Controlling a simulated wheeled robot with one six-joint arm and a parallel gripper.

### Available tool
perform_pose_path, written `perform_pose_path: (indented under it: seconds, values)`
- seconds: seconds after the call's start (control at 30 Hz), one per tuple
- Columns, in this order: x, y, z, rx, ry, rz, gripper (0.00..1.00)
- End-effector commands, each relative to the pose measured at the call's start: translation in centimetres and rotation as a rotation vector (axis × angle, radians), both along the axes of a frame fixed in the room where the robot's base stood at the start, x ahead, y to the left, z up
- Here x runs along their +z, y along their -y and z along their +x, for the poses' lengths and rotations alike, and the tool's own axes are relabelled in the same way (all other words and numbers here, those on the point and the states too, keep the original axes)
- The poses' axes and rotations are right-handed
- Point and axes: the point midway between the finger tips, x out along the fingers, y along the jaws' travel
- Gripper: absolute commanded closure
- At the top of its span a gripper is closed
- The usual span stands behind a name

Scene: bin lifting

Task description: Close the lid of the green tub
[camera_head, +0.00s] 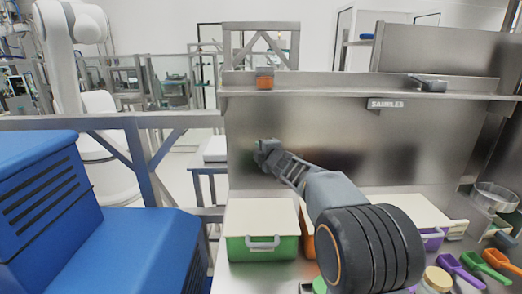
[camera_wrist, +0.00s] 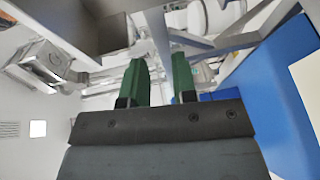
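The green tub (camera_head: 285,250) stands on the steel worktop in the head view, with a grey handle on its front. A cream lid (camera_head: 262,215) lies flat over its top and looks shut; I cannot see any gap at the rim. My gripper (camera_head: 262,152) is raised above and behind the tub, near the steel back panel, apart from the lid. In the wrist view my gripper's two green fingers (camera_wrist: 160,78) are apart with nothing between them. The tub does not show in the wrist view.
An orange tub (camera_head: 306,240) stands just right of the green tub, partly hidden by my arm. A purple tub (camera_head: 433,242), coloured scoops (camera_head: 490,265), a jar (camera_head: 437,280) and a metal bowl (camera_head: 494,197) are at the right. A shelf (camera_head: 350,94) runs above.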

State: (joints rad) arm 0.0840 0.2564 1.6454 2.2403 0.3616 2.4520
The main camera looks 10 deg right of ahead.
Motion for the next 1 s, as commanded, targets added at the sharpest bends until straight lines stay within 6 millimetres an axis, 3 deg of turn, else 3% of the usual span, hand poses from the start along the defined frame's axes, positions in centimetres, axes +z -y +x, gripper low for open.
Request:
perform_pose_path:
  seconds: [0.1, 0.4, 1.0]
  values:
    - [-0.01, 0.0, -0.01, 0.0, 0.0, 0.0, 0.74]
    - [-0.01, 0.01, -0.03, 0.0, 0.0, 0.0, 1.0]
    - [-0.01, 0.02, -0.04, 0.0, 0.0, 0.0, 1.0]
